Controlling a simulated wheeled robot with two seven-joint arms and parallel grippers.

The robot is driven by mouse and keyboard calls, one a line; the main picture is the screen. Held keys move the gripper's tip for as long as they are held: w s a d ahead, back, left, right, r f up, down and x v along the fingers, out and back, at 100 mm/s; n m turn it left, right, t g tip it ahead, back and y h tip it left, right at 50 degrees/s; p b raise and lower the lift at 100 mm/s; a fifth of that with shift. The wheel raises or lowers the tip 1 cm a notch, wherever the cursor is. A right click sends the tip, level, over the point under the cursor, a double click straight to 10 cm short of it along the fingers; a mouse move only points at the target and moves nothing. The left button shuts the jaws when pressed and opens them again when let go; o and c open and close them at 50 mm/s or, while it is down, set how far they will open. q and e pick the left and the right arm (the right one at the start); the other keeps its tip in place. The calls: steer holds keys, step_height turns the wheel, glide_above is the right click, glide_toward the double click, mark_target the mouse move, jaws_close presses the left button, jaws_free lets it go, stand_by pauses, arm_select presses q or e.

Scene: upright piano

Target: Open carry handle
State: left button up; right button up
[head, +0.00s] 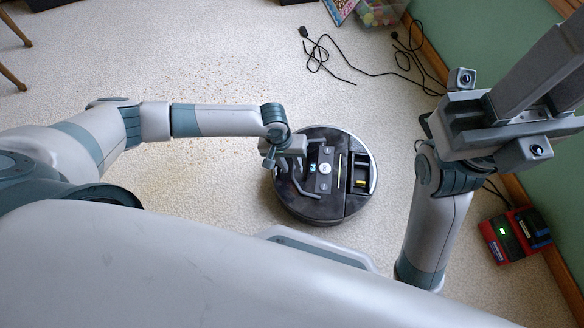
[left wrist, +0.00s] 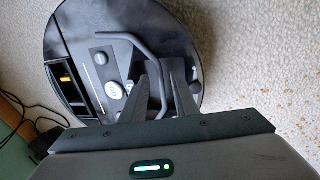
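A round black robot vacuum (head: 340,200) sits on the carpet in the middle of the head view. Its grey curved carry handle (head: 309,190) is on the left part of its top. In the left wrist view the handle (left wrist: 121,37) bends around the far side of my fingers. My left gripper (head: 297,165) is over the vacuum, close to the handle. In the left wrist view its two dark fingers (left wrist: 146,75) look slightly apart, beside the bar; contact is unclear. My right gripper (head: 545,85) is raised at the upper right, away from the vacuum, its finger gap unclear.
The vacuum has an open bin slot (head: 359,172) with a yellow part on its right side. A black cable (head: 335,70) lies on the carpet behind. A red box (head: 515,236) stands by the green wall (head: 480,40) at right. Carpet with crumbs is free to the left.

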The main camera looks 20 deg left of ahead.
arm_select(q)
steer(key=shift+d+f, duration=0.1)
steer(key=shift+f, duration=0.3)
jaws_close()
stand_by(1.3)
